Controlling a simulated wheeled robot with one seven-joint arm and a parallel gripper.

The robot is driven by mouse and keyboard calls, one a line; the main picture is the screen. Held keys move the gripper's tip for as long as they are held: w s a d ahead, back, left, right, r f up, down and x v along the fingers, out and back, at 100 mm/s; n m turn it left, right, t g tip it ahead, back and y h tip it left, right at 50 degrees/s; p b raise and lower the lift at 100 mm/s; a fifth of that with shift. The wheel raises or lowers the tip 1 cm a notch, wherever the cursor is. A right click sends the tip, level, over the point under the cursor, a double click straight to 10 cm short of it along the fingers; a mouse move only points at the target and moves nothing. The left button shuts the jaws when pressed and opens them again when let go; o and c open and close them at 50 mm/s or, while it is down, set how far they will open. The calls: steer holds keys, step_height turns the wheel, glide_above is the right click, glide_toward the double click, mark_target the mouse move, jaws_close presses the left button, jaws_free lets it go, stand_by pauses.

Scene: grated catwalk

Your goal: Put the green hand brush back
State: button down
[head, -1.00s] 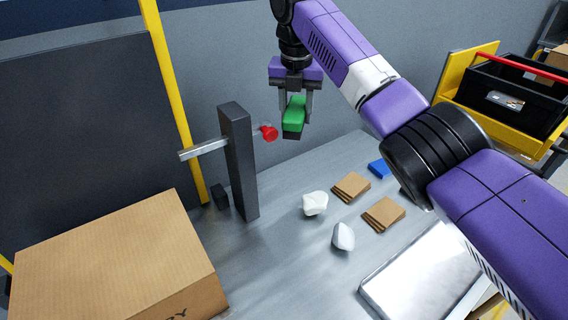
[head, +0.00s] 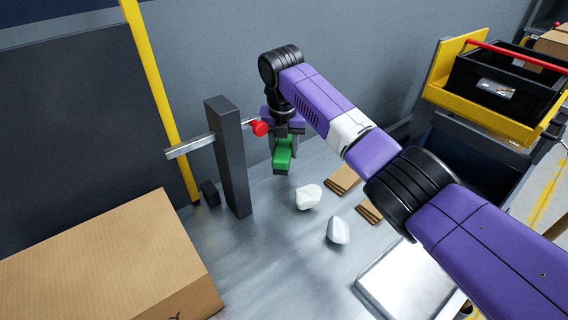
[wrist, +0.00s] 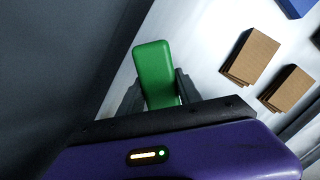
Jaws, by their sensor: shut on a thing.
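The green hand brush (head: 283,153) is held in my gripper (head: 285,150), above the grey tabletop and close to the wall. It also shows in the wrist view (wrist: 155,70), between the two dark fingers, which are shut on it. A dark upright post (head: 231,160) stands on the table to the left of the gripper. A metal bar runs through the post, and its red end (head: 260,128) is just left of my gripper in the head view. The brush's underside is hard to make out.
Two crumpled white lumps (head: 308,197) (head: 338,231) and cardboard stacks (head: 343,179) lie on the table. A shiny flat tray (head: 405,285) is at the front right. A large cardboard box (head: 105,260) fills the front left. A black toolbox (head: 508,85) is at far right.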

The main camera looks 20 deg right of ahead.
mark_target(284, 146)
steer(key=shift+f, duration=2.7)
steer(key=shift+f, duration=0.15)
steer(key=c, duration=0.8)
jaws_free()
steer(key=shift+c, duration=0.2)
steer(key=r, duration=0.4)
steer(key=s+r, duration=0.1)
steer(key=r, duration=0.7)
steer(key=shift+s+a+r, duration=0.1)
steer(key=shift+s+a, duration=0.2)
steer(key=shift+a, duration=0.1)
steer(key=shift+p, duration=0.3)
